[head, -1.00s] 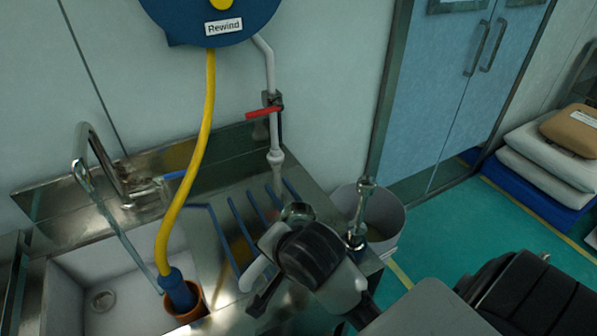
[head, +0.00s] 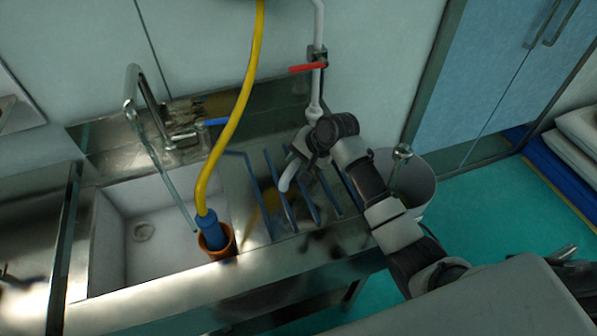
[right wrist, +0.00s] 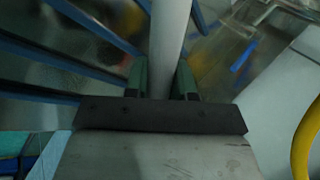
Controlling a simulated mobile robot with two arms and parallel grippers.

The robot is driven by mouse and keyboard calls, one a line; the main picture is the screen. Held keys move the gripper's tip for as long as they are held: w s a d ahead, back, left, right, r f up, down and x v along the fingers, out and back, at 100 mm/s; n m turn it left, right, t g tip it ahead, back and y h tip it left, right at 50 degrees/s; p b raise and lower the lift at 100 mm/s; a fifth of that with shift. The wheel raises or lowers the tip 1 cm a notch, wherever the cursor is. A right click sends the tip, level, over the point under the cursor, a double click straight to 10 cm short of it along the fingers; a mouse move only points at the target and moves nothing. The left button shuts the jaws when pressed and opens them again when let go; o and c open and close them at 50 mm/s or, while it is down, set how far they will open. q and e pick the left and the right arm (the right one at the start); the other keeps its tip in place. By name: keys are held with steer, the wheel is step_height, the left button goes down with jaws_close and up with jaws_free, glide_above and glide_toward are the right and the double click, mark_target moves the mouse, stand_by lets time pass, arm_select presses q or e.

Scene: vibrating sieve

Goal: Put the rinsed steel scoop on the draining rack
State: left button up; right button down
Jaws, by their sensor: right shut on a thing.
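My right gripper (head: 302,157) is low over the draining rack (head: 272,187), a row of blue bars on the steel drainboard right of the sink. In the right wrist view its two fingers (right wrist: 161,82) are shut on a smooth pale grey bar, seemingly the handle of the steel scoop (right wrist: 171,40). A pale curved piece of it shows below the gripper in the head view (head: 289,174). The scoop's bowl cannot be made out, and whether it touches the bars is unclear. My left gripper is not in view.
The sink basin (head: 108,235) and its tap (head: 150,105) are at left. A yellow hose (head: 226,138) runs down to a blue nozzle in an orange cup (head: 228,250). A pipe with a red valve lever (head: 308,68) stands behind the rack; a white bucket (head: 420,185) is at right.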

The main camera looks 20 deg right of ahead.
steer(key=shift+f, duration=2.65)
steer(key=c, duration=1.2)
jaws_free()
steer(key=shift+f, duration=0.1)
steer(key=shift+r+p, duration=0.3)
steer(key=shift+p, duration=0.15)
steer(key=shift+p+v, duration=5.25)
steer(key=shift+v, duration=0.65)
